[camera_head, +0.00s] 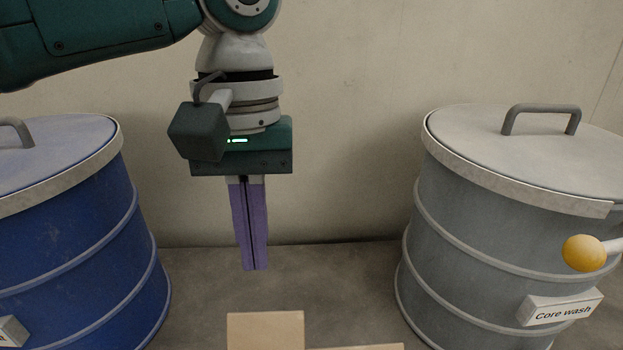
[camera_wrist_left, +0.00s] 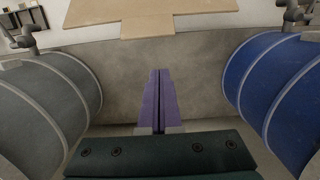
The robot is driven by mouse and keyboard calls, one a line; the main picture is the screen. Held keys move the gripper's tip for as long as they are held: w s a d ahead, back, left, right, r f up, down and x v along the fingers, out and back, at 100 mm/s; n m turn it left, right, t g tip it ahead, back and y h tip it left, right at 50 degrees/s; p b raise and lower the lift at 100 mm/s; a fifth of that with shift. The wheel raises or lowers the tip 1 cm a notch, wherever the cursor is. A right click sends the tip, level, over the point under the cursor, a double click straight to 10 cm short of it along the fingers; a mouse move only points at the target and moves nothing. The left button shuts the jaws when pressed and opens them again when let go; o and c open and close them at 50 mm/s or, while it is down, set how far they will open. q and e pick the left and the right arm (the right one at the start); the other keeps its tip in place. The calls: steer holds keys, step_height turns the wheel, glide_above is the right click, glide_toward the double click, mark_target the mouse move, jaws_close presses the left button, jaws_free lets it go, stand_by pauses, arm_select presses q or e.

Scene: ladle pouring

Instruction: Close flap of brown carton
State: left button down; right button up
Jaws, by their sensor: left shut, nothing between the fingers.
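The brown carton shows only in part, at the bottom edge of the head view. One upright tan panel, which looks like a flap (camera_head: 265,329), stands up there, with a lower tan edge (camera_head: 362,347) beside it on the right. In the left wrist view a tan carton part (camera_wrist_left: 190,6) lies at the top edge, with a narrower flap-like piece (camera_wrist_left: 147,23) sticking out toward my gripper. My left gripper (camera_head: 255,269) points straight down with its purple fingers together and empty. It hangs above and apart from the carton. Its fingertips also show in the left wrist view (camera_wrist_left: 160,71). My right gripper is not in view.
A blue drum (camera_head: 75,240) stands on the left and a grey drum (camera_head: 490,230) labelled "Core wash" on the right, with a yellow knob (camera_head: 584,253). Both have lids with handles. Bare floor (camera_head: 330,275) lies between them, before a plain wall (camera_head: 345,120).

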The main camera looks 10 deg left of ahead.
arm_select(q)
step_height(320, 180, down, 6)
steer(key=shift+s+d+r+p, duration=0.25)
steer(key=shift+s+r+p, duration=0.4)
steer(key=shift+s+r, duration=0.2)
steer(key=shift+s+d+r+p, duration=0.25)
steer(key=shift+s+r+p, duration=0.35)
steer(key=shift+s+r, duration=0.2)
